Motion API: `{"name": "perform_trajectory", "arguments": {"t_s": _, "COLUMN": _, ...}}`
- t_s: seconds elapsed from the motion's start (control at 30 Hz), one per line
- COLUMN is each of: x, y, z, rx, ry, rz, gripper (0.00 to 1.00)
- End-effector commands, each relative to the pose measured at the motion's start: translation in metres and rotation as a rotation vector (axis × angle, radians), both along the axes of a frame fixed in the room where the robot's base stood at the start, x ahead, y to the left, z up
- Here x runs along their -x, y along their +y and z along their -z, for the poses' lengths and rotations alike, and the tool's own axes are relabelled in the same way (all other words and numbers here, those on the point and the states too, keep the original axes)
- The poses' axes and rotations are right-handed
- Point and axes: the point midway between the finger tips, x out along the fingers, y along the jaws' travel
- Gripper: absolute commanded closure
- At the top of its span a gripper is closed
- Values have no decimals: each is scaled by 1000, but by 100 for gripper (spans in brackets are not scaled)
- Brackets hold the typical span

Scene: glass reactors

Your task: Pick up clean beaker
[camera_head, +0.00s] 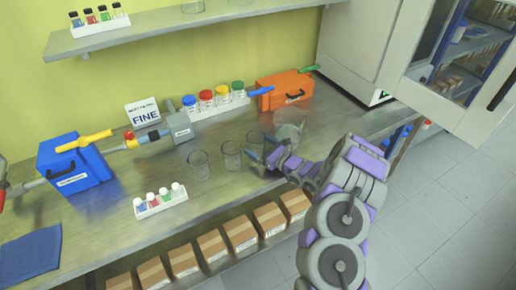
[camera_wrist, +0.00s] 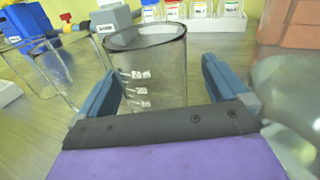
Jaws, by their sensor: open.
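Several clear glass beakers stand upright in a row on the bench: a left beaker (camera_head: 199,166), a middle beaker (camera_head: 232,154) and a right beaker (camera_head: 255,139). All look clear and empty; I cannot tell which one is meant as clean. My gripper (camera_head: 262,159) is open, low over the bench beside the right beaker. In the wrist view a beaker (camera_wrist: 150,62) with white markings stands between and just beyond the open fingers of my gripper (camera_wrist: 160,75). Other beakers (camera_wrist: 55,62) show to its left. Whether the fingers touch the glass cannot be told.
A larger glass vessel (camera_head: 290,116) stands close behind my gripper, with an orange box (camera_head: 284,92) beyond. A rack of colour-capped bottles (camera_head: 214,102) stands at the back. A small vial rack (camera_head: 160,201) and blue box (camera_head: 72,165) are left. Cardboard boxes (camera_head: 212,246) line the front.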

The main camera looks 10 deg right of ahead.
Motion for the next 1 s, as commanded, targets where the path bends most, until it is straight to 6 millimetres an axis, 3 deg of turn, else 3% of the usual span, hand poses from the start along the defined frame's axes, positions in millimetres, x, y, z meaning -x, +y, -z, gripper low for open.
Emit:
{"name": "perform_trajectory", "arguments": {"t_s": 0.33, "x": -6, "y": 7, "z": -1, "rx": 2, "ry": -1, "rz": 0, "gripper": 0}}
{"name": "perform_trajectory", "arguments": {"t_s": 0.9, "x": -6, "y": 6, "z": 0, "rx": 1, "ry": -1, "rz": 0, "gripper": 54}}
{"name": "perform_trajectory", "arguments": {"t_s": 1.0, "x": -6, "y": 7, "z": 0, "rx": 2, "ry": -1, "rz": -1, "gripper": 54}}
